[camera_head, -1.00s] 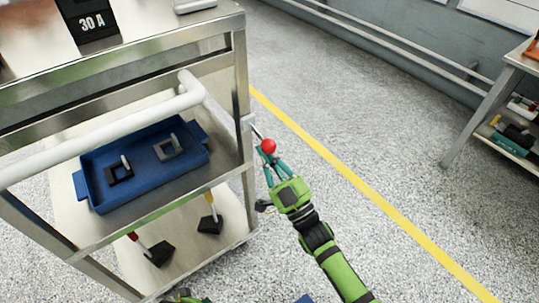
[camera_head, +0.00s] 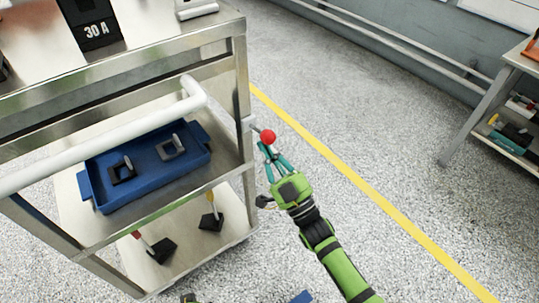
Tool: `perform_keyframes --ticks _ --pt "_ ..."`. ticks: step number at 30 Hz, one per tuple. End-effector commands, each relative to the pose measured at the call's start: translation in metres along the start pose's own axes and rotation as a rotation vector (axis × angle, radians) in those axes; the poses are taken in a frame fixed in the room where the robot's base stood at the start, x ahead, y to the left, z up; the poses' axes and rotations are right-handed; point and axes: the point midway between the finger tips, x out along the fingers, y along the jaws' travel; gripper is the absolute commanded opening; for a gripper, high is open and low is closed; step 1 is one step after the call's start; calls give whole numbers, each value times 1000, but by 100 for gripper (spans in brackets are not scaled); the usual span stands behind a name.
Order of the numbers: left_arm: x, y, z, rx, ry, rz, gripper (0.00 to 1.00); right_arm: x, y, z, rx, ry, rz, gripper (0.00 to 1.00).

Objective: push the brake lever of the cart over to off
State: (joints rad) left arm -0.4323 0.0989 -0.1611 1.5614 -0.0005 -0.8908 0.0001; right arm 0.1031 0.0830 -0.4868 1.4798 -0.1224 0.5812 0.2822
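The metal cart (camera_head: 240,75) stands at the left with a white push handle (camera_head: 110,132). The brake lever is a thin rod with a red ball knob (camera_head: 268,137) on the cart's right side, by the corner post. My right gripper (camera_head: 268,160) is just below the knob in the picture, its teal fingers pointing up toward it. Its fingers look parted; whether they touch the lever I cannot tell. Of my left gripper only a small green part may show at the bottom edge; its fingers are not visible.
A blue tray (camera_head: 90,188) with two dark-based pieces sits on the cart's middle shelf. Two more handled pieces stand on the lower shelf. A workbench (camera_head: 480,110) stands at the far right. The floor beyond the yellow line (camera_head: 340,165) is clear.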

Motion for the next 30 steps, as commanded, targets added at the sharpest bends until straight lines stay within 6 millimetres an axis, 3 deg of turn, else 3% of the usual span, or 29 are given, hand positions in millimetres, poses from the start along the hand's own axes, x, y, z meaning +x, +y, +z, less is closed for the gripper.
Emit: perform_keyframes --ticks 21,30 --pt "12 -1 4 1 -2 -3 55 -1 0 13 0 -1 0 0" --pt "9 -1 4 1 -3 -3 55 -28 0 12 0 -3 1 0"
